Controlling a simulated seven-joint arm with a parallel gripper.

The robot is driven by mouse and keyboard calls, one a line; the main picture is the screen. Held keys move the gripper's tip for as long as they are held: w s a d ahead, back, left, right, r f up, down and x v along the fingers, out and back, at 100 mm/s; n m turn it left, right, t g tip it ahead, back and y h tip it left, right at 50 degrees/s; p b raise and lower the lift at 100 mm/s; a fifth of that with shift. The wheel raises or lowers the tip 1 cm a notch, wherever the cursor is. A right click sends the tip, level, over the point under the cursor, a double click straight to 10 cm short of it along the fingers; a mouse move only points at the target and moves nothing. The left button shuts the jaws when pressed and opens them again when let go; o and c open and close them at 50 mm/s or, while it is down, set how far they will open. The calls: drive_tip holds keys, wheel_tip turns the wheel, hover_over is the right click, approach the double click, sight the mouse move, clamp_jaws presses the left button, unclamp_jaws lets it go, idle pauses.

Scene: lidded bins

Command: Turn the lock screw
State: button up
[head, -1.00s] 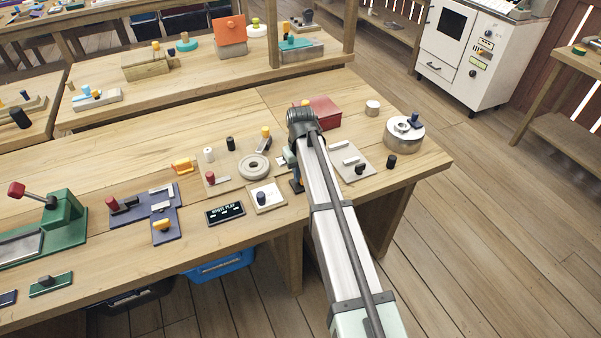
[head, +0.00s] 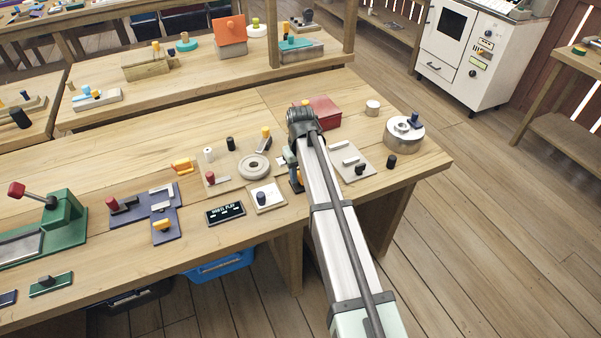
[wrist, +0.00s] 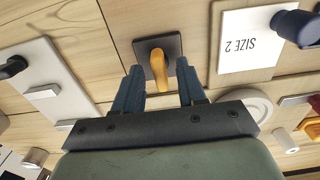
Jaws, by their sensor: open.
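A small dark square plate with an orange handle (wrist: 159,68), which looks like the lock screw, lies on the bench in the wrist view. My gripper (wrist: 160,75) is open, and its two blue fingers frame the handle, one on each side, with a gap at both. I cannot tell how far the fingertips are above the handle. In the head view the handle shows as a bit of orange (head: 296,176) beside my arm, partly hidden by my gripper. Nothing is held.
A white card marked SIZE 2 with a dark blue knob (wrist: 247,45) lies close on the right in the wrist view. A pale plate with bars (wrist: 45,80) lies on the left.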

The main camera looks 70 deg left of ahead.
wheel_tip(320, 180, up, 14)
idle(0.6)
drive_tip(key=shift+w+f, duration=0.1)
